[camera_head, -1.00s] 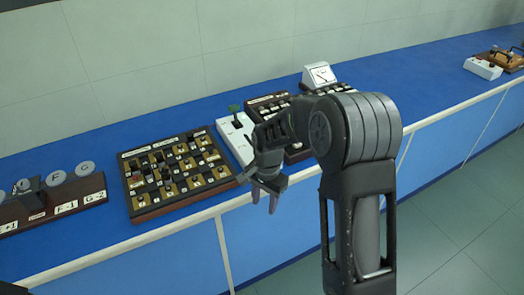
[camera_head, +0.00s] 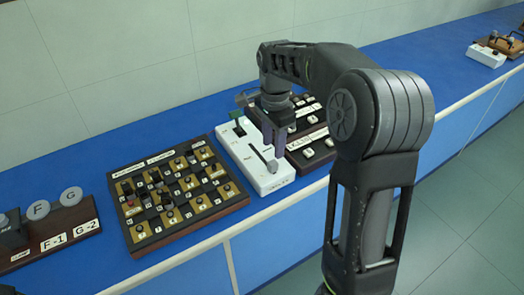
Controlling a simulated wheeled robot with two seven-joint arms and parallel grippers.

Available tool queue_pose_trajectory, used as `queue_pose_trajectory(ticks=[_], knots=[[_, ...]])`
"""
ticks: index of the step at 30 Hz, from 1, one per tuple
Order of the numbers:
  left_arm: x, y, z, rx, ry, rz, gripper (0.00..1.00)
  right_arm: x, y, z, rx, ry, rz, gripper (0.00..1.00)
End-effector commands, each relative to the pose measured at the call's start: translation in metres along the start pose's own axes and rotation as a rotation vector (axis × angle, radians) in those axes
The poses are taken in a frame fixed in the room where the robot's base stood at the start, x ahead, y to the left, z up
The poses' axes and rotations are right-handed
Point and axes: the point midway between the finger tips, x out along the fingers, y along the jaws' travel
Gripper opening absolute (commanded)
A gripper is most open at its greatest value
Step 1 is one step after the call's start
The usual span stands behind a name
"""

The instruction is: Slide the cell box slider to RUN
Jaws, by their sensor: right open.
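The white cell box (camera_head: 251,164) stands on the blue bench, between a dark switch board and dark button panels. A dark slot runs along its top, with a grey slider knob (camera_head: 273,166) near its front end. A small green piece (camera_head: 235,113) sits at its back end. The lettering on it is too small to read. My right gripper (camera_head: 274,152) points down over the box, its fingers open, just behind the knob in the picture. I cannot tell whether the fingers touch the knob or the box.
The switch board (camera_head: 172,194) with several toggles lies left of the box. Dark button panels (camera_head: 313,148) stand close on its right. A wooden board (camera_head: 55,232) with grey discs is at far left. Another device (camera_head: 488,54) is at the far right. The bench between is clear.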

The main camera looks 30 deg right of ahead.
Motion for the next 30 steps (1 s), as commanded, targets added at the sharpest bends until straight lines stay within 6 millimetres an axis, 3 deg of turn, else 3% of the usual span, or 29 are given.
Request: queue_pose_trajectory(ticks=[14, 30], knots=[[-0.001, 0.000, 0.001, 0.000, -0.001, 0.000, 0.00, 0.005, 0.000, 0.000, -0.001, 0.000, 0.002, 0.42], [-0.005, 0.001, 0.001, -0.002, -0.003, -0.002, 0.00, 0.074, 0.001, 0.000, -0.002, -0.001, 0.001, 0.42]])
